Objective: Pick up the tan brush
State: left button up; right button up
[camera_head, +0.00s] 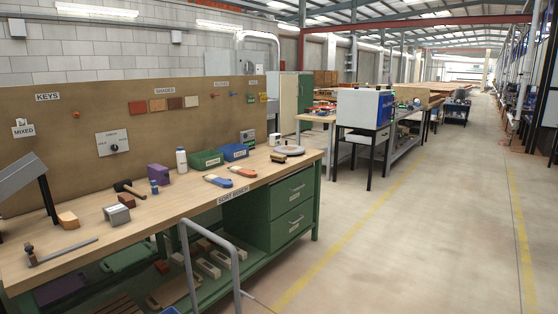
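The wooden workbench (150,208), labelled SORT BENCH, runs along the left. At its far end lies a small tan and dark piece (278,157) that looks like a brush; it is small in view. Two flat brush-like tools lie nearer the middle front edge: one orange and blue (242,172), one with a pale end and a blue and orange part (217,181). A tan wooden block (68,220) lies at the near left; I cannot tell whether it is a brush. Neither of my grippers is in view.
A grey rail (212,238) stands in front. The right floor is clear.

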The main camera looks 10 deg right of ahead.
aim_at(278, 158)
jog(key=i+l+z, duration=0.2)
jog(key=i+z, duration=0.15)
jog(key=i+l+z, duration=0.1)
jog(key=i+z, duration=0.65)
jog(key=i+u, duration=0.15)
jog(key=i, duration=0.3)
jog(key=i+l+u, duration=0.1)
jog(key=i, duration=0.35)
jog(key=i+l+u, duration=0.15)
jog(key=i, duration=0.25)
jog(key=i+l+u, duration=0.1)
jog(key=i, duration=0.35)
jog(key=l, duration=0.05)
